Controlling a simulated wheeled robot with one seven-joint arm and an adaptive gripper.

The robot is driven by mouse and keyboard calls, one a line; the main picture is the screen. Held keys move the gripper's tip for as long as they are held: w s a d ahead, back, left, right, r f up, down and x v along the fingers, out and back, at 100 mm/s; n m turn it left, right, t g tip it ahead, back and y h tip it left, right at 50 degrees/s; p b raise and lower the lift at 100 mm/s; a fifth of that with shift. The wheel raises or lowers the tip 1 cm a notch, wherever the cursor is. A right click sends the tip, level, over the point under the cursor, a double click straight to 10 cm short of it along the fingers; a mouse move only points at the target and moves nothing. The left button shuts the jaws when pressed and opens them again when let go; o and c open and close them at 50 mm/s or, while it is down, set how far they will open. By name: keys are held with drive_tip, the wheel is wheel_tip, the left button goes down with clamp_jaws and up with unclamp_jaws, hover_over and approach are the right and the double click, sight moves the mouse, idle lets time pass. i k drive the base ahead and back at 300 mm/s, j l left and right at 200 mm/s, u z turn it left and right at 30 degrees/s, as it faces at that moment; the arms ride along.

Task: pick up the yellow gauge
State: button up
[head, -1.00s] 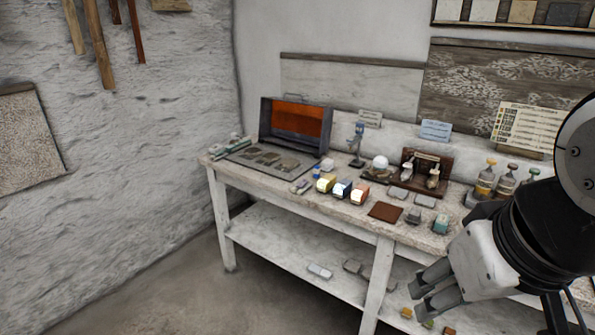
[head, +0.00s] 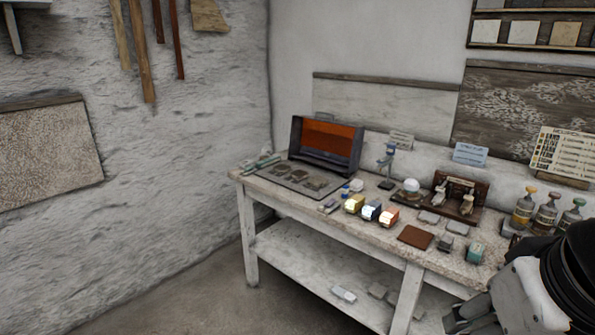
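A small yellow block (head: 355,204) with a pale front face, which I take for the yellow gauge, stands on the white worktable (head: 290,207). It is leftmost in a row with a blue block (head: 372,210) and a red-orange block (head: 389,217). My gripper (head: 462,318) is at the bottom right, partly cut off by the picture edge. It is in front of the table, well apart from the yellow block and to its right. Its fingers look spread and hold nothing that I can see.
A brown square pad (head: 415,236) and a teal-topped block (head: 475,252) lie right of the row. An open case with an orange lining (head: 326,145) stands behind left. Bottles (head: 524,208) stand at the right. A lower shelf (head: 300,262) carries grey blocks.

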sight(352, 206)
drive_tip(key=i+j, duration=0.1)
drive_tip(key=i, duration=0.8)
drive_tip(key=i+j+z, duration=0.1)
drive_tip(key=i, duration=0.8)
